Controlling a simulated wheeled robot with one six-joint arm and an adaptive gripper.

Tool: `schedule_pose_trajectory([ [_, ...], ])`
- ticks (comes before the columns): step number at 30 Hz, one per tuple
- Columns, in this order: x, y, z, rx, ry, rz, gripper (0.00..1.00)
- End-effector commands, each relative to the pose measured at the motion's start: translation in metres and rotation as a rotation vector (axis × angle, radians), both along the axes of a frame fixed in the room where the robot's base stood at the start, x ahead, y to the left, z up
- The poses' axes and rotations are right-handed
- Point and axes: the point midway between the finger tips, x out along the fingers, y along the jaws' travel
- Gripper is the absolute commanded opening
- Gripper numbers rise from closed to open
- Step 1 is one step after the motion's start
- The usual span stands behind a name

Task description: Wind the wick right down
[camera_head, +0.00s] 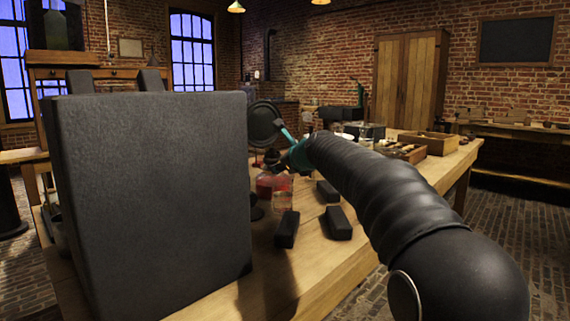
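A glass vessel with red liquid (273,184), which looks like the lamp's body, stands on the wooden table just right of a large dark panel. Its dark top (271,157) is partly covered by my gripper, and I cannot make out a wick or winding knob. My gripper (284,161) is at the far end of my black-sleeved arm, close beside the vessel's top. It is small and dark here, so I cannot tell whether it touches the vessel or whether its fingers are open or shut.
The large dark panel (150,190) blocks the table's left part. Several black blocks (338,223) lie before and right of the vessel. A dark round disc (265,123) rises behind it. A wooden tray (428,143) and small items stand farther back right. The front right tabletop (345,262) is bare.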

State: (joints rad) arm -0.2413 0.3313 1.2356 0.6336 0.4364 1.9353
Motion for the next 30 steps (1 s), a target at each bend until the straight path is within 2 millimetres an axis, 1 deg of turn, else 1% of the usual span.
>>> schedule_pose_trajectory([
  [4, -0.002, -0.001, 0.001, 0.001, 0.0, 0.0, 0.47],
  [8, -0.011, -0.006, 0.005, 0.002, 0.0, -0.001, 0.47],
  [11, -0.024, -0.013, 0.011, 0.001, -0.001, 0.0, 0.47],
  [21, -0.075, -0.042, 0.031, 0.001, -0.002, -0.001, 0.47],
  [27, -0.094, -0.052, 0.038, 0.0, -0.001, -0.001, 0.47],
  [30, -0.098, -0.054, 0.04, 0.0, 0.0, 0.0, 0.47],
])
